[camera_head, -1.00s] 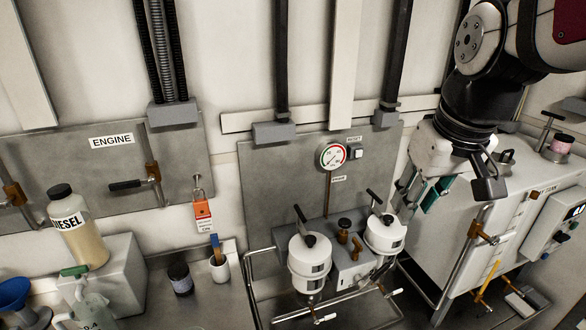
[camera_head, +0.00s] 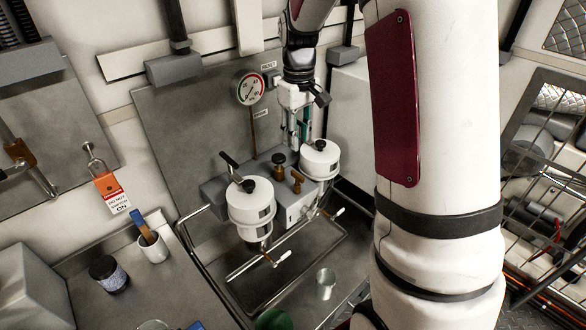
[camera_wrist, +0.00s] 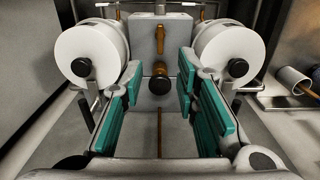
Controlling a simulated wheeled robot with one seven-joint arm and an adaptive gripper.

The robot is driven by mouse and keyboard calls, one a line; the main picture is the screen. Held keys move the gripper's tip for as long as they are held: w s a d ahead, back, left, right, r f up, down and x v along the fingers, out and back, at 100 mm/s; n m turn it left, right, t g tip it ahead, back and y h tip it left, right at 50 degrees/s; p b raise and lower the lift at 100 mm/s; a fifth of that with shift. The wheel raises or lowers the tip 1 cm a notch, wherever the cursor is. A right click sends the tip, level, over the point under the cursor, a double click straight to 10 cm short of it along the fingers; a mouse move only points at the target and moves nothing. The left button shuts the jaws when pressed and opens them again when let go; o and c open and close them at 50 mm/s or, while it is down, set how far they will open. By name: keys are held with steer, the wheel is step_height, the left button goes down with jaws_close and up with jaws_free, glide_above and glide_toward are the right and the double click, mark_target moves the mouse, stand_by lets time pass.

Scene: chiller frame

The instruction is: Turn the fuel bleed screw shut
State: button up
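The fuel filter block (camera_head: 293,212) sits between two white filter canisters, the left one (camera_head: 250,212) and the right one (camera_head: 321,160). On it are a black knob on a brass stem (camera_head: 278,159) and a brass wing-shaped fitting (camera_head: 297,181); I cannot tell for sure which is the bleed screw. In the wrist view a black knob (camera_wrist: 159,85) and an upright brass fitting (camera_wrist: 160,36) lie between my fingers. My gripper (camera_head: 298,143) points down above the back of the block, near the right canister. It is open and empty, teal pads apart (camera_wrist: 160,78).
A gauge (camera_head: 250,87) is on the panel behind. A black-handled lever (camera_head: 231,168) stands by the left canister. Pipes with white-ended taps (camera_head: 284,255) cross in front over a tray. A metal cup (camera_head: 326,283) stands in front. My arm covers the right side.

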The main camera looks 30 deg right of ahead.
mark_target(298, 174)
step_height(298, 174, down, 12)
steer(key=shift+r+p, duration=0.2)
steer(key=shift+p, duration=0.1)
jaws_close()
